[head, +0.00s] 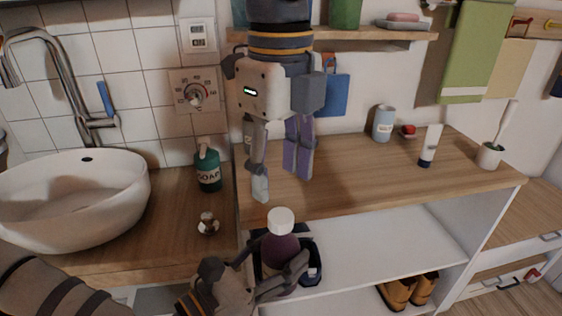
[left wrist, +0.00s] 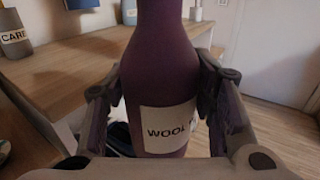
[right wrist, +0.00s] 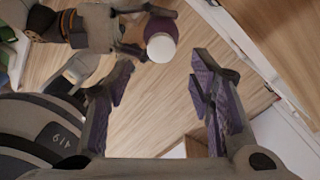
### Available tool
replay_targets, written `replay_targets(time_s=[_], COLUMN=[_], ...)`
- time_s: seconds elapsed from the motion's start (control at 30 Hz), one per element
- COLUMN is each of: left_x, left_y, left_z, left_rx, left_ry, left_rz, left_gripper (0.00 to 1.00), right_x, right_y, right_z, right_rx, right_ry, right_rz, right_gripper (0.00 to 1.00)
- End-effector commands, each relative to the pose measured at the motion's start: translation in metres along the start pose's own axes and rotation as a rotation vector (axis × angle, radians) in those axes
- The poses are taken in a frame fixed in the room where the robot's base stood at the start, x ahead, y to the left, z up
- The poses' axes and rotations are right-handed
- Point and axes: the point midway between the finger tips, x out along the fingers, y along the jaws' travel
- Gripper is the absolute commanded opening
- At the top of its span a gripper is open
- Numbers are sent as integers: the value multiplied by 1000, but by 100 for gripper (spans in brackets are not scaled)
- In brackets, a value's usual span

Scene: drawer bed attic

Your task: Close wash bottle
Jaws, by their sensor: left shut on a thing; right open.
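The wash bottle is purple with a white round cap (head: 281,221) on top in the head view. Its purple body (left wrist: 160,60) with a "WOOL" label fills the middle of the left wrist view. My left gripper (head: 272,272) is shut around the bottle body and holds it upright in front of the counter edge. The bottle and cap (right wrist: 161,47) also show in the right wrist view, beyond my right fingers. My right gripper (head: 279,185) is open and empty, above the counter and behind the bottle. I cannot tell whether the cap is tight.
A dark tub (head: 315,270) is below the bottle. A green soap bottle (head: 208,172) and a small round object (head: 208,224) stand by the white basin (head: 70,200). A blue-grey can (head: 382,124), tube (head: 430,146) and cup (head: 490,155) stand at the right. The mid-counter is clear.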

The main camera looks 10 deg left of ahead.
Motion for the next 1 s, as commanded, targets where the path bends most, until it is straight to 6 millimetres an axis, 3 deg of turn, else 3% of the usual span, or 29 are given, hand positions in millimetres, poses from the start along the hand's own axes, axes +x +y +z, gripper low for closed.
replay_targets(time_s=[0.1,0.27,0.67,1.0], left_x=[0,0,0,0], left_y=[0,0,0,0], left_z=[0,0,0,0], left_rx=[0,0,0,0], left_ry=[-1,-1,-1,-1], left_rz=[0,0,0,0], left_gripper=[0,0,0,0], right_x=[-4,-6,-2,53], right_y=[-1,-2,-2,-2], right_z=[0,0,0,-1], right_rx=[-289,-486,-510,-509], right_ry=[-2,-3,-1,1], right_rz=[-2,-3,-4,-3], right_gripper=[49,49,49,49])
